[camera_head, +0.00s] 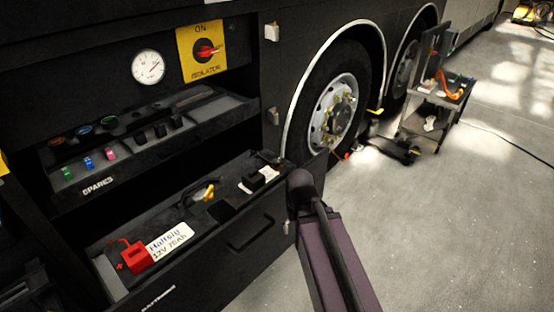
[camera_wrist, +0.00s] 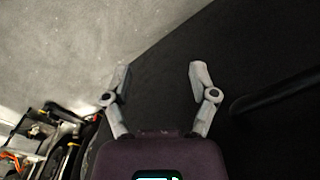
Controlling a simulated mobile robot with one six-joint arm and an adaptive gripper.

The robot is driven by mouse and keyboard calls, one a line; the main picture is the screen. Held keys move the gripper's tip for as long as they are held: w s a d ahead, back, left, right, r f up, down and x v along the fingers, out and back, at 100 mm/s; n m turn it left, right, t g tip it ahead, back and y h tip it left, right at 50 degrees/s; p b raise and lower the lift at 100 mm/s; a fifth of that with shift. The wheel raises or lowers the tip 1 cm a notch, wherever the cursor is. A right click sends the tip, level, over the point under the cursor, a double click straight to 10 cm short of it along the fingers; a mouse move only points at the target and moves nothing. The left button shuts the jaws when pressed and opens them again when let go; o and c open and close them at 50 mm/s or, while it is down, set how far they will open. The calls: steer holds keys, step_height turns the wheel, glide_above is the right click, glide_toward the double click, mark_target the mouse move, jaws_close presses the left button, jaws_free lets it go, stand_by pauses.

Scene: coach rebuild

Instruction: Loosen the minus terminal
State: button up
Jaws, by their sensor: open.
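In the head view a battery (camera_head: 168,241) with a white label reading 12V 75Ah lies in the open lower drawer (camera_head: 205,240). A red cover (camera_head: 134,257) with a plus mark sits at its near left end. A black block beside a white tag (camera_head: 247,187) is at the far right end; I cannot tell whether it is the minus terminal or its cover. A yellow-handled item (camera_head: 208,191) lies between. My gripper (camera_wrist: 159,78) is open and empty in the wrist view, in front of a dark panel. It does not show in the head view.
Above is a spares tray (camera_head: 140,135) with small coloured pieces. A red isolator switch (camera_head: 206,50) on a yellow plate and a round gauge (camera_head: 148,66) are on the panel. A wheel (camera_head: 333,112) and a tool trolley (camera_head: 440,95) stand right.

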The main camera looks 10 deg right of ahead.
steer(key=w+r+m+p, duration=0.4)
steer(key=w+r+p, duration=0.4)
steer(key=r+p, duration=0.5)
step_height(320, 180, up, 5)
steer(key=m+p, duration=0.5)
steer(key=m, duration=1.1)
glide_above(276, 161)
steer(key=shift+d, duration=0.2)
steer(key=shift+f+b, duration=0.2)
steer(key=shift+b, duration=0.1)
step_height(276, 161, down, 14)
steer(key=b, duration=1.3)
steer(key=shift+r, duration=0.25)
steer(key=shift+c, duration=0.2)
steer(key=c, duration=1)
steer(key=shift+a, duration=0.1)
jaws_close()
